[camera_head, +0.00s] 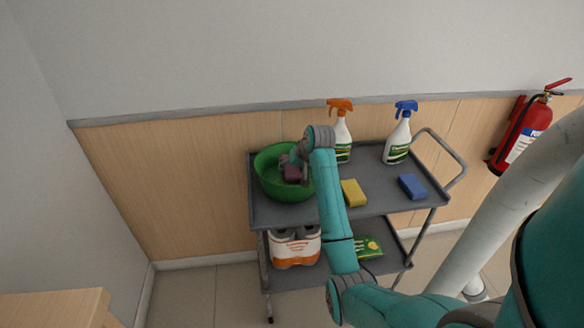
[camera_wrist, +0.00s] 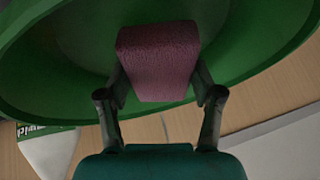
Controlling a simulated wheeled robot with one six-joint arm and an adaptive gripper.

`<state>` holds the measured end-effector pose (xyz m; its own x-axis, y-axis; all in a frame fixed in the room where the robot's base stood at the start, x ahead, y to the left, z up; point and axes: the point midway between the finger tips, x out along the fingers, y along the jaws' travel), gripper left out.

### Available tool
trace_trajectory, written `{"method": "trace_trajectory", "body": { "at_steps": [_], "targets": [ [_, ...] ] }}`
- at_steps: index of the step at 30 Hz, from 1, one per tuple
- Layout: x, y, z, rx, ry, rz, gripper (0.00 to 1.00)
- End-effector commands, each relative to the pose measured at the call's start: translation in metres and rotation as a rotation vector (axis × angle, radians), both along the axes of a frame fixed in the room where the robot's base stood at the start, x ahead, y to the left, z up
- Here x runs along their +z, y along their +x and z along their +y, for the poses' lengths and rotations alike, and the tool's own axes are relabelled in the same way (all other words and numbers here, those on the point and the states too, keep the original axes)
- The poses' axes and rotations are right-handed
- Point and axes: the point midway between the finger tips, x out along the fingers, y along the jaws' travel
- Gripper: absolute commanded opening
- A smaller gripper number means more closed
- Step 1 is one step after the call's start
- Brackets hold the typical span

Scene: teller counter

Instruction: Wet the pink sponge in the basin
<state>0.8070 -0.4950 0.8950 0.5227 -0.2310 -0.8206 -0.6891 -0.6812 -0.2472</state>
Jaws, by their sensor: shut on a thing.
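The pink sponge (camera_head: 292,174) looks dark pink in the head view, over the inside of the green basin (camera_head: 268,186). My gripper (camera_head: 291,168) is shut on it. In the wrist view the pink sponge (camera_wrist: 157,60) is held between the two fingers, with the green wall of the basin (camera_wrist: 60,60) around and behind it. The basin stands at the left end of the cart's top shelf. I cannot tell whether the sponge touches water or the basin's bottom; the basin's inside is partly hidden by my arm.
A yellow sponge (camera_head: 353,193) and a blue sponge (camera_head: 412,187) lie on the cart's top shelf (camera_head: 380,190). Spray bottles with orange (camera_head: 340,104) and blue (camera_head: 406,107) heads stand at its back. White containers (camera_head: 294,247) sit on the lower shelf. A fire extinguisher (camera_head: 522,130) hangs right.

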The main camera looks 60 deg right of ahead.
Motion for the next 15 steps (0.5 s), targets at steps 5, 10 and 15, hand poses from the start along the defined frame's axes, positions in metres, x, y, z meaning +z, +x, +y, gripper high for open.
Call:
{"method": "trace_trajectory", "body": {
  "at_steps": [5, 10, 15],
  "targets": [
    [0.001, 0.000, 0.000, 0.000, -0.001, -0.001, 0.38],
    [0.010, 0.000, -0.001, 0.000, -0.001, -0.001, 0.38],
    [0.021, 0.000, 0.000, 0.000, -0.003, -0.002, 0.38]
  ]
}}
